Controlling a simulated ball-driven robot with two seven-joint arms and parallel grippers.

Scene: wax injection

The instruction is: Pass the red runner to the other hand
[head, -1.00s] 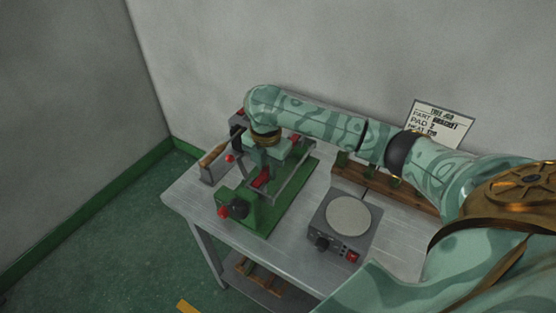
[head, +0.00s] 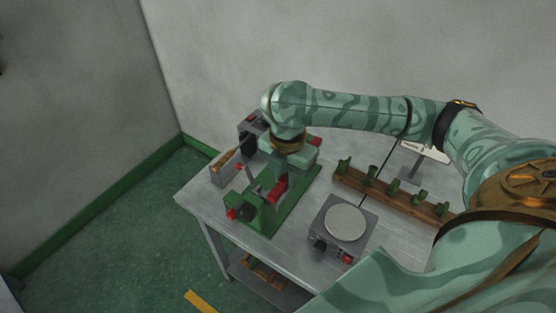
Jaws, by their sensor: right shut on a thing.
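The red runner (head: 278,188) shows as a small red piece at the fingers of my right gripper (head: 274,182). The gripper is shut on it, over the green machine (head: 296,201) on the bench. The hand and fingers hide part of the runner and of the machine. I cannot tell whether the runner touches the machine. My left gripper is not in view.
The grey bench (head: 208,197) carries a hot plate unit (head: 345,222) with a round pale top. Behind it is a wooden rack (head: 405,201) with several green pieces. A grey box with a wooden-handled tool (head: 223,165) stands at the left. A sign (head: 427,151) is partly hidden by my arm.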

